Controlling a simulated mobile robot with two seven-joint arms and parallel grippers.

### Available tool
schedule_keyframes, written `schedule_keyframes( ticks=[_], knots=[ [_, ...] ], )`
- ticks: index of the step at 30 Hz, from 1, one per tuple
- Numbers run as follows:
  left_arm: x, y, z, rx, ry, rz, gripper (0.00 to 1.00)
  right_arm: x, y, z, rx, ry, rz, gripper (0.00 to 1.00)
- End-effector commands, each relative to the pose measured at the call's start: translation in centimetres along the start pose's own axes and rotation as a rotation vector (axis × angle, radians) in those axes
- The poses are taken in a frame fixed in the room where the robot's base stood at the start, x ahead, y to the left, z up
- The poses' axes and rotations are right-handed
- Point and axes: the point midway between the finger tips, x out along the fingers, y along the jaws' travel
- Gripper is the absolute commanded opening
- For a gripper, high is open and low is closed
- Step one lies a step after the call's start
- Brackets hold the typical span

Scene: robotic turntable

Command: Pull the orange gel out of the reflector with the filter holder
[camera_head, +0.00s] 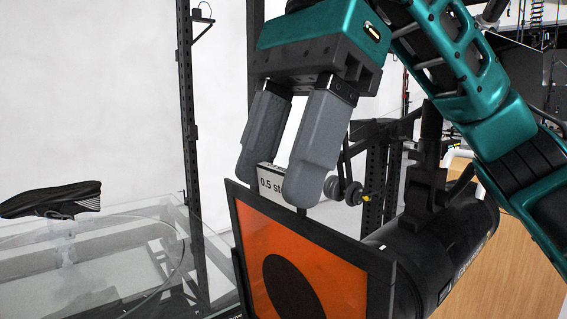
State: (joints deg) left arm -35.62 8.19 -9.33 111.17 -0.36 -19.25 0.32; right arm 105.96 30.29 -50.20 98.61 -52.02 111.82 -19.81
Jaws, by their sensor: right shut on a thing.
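The orange gel (330,272) sits in a black square filter holder (314,233) at the lower middle, with a dark round shape on its face. A small tab (270,183) marked "0.5 st" stands up from the holder's top edge. My right gripper (288,190) comes down from above, its two grey fingers shut on this tab. Behind the holder is the black cylindrical reflector (432,262) of a studio lamp. Whether the holder is still seated against the reflector is hard to tell. The holder's lower part is cut off by the picture edge. My left gripper is not in view.
A black shoe (50,199) stands on a clear support over a glass-topped turntable (110,262) at the left. Black upright posts (187,120) rise behind the holder. A wooden panel (510,270) is at the right.

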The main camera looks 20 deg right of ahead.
Motion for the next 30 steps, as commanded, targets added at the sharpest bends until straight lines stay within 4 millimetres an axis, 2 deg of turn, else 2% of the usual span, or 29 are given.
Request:
schedule_keyframes(
  ticks=[30],
  knots=[
    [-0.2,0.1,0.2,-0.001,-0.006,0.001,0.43,-3.6,0.0,2.0,-0.001,0.000,-0.001,0.21]
  ],
)
